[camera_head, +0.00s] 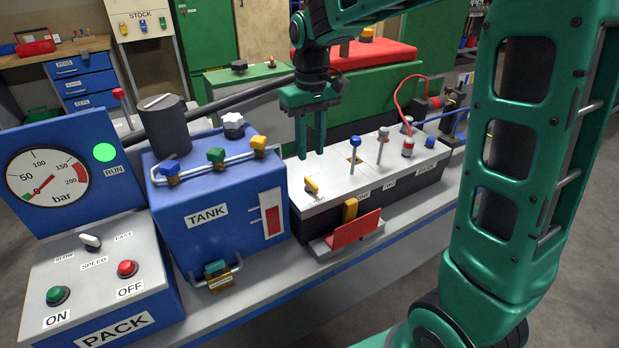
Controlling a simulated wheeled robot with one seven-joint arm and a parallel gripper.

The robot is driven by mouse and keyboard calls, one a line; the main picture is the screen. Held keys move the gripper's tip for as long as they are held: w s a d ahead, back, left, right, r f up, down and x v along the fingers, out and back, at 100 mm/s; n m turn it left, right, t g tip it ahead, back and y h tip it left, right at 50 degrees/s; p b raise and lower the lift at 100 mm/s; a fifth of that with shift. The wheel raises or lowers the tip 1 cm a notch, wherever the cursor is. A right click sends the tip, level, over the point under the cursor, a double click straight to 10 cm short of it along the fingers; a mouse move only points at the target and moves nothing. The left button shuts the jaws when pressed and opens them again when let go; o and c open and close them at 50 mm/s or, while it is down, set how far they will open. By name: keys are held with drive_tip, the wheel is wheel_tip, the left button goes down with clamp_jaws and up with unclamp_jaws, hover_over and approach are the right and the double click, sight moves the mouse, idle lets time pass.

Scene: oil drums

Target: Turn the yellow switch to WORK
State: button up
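A small yellow switch (311,186) sits at the left end of the pale top of a dark control box (335,174). Its lever looks slanted. The lettering near it is too small to read, so I cannot tell its set position. My gripper (311,153) points down above and behind the switch in the picture, apart from it. Its two fingers are parted with an empty gap between them.
Levers with a blue knob (355,141) and a grey knob (383,132) rise right of the switch. A red flap (354,229) juts from the box front. The blue tank (217,200) with coloured valves stands close left. A red hose (398,92) arches at the right.

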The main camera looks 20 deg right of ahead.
sight(311, 181)
wheel_tip(311, 181, down, 10)
drive_tip(key=shift+r, duration=0.1)
idle(0.4)
clamp_jaws()
